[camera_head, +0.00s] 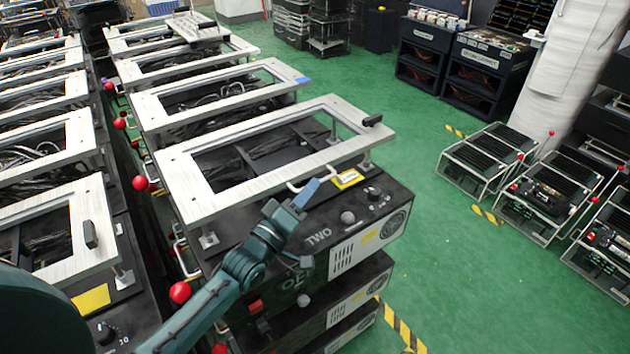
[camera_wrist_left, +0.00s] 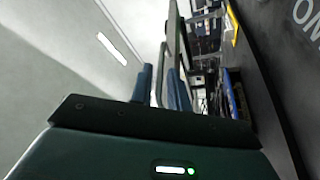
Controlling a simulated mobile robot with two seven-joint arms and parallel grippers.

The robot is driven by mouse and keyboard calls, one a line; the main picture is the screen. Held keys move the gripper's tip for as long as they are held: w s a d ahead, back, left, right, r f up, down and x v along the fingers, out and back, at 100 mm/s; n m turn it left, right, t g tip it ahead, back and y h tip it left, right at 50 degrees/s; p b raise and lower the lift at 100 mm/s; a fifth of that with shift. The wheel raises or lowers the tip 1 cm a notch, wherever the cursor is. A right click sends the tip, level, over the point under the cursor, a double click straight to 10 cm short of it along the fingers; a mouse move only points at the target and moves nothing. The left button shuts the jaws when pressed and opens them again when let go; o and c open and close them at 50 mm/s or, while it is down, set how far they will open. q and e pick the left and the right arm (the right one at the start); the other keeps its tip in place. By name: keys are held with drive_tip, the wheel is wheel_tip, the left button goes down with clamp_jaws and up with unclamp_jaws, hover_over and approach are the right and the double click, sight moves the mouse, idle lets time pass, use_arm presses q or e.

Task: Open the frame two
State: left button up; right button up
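Frame two (camera_head: 185,168) is a pale metal rectangular frame lying roughly level above a dark unit marked TWO (camera_head: 318,236). A light, bent handle (camera_head: 292,186) sticks out from its near edge. My left gripper (camera_head: 309,191) is at this handle, its blue-grey fingers pointing up and right in the head view. In the left wrist view, the fingers of my left gripper (camera_wrist_left: 158,88) stand on either side of the thin handle (camera_wrist_left: 162,72), with little room between. Whether they grip it cannot be told. My right gripper is not in view.
Red ball knobs (camera_head: 180,292) stand along the aisle left of the unit. Similar framed units (camera_head: 60,235) stand left and behind. A black grip block (camera_head: 372,121) sits on frame two's right corner. Green floor (camera_head: 480,270) is clear to the right, with low racks (camera_head: 545,190) beyond.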

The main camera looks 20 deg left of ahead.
use_arm(q)
drive_tip(key=shift+x, duration=1.35)
drive_tip(key=shift+c, duration=0.3)
clamp_jaws()
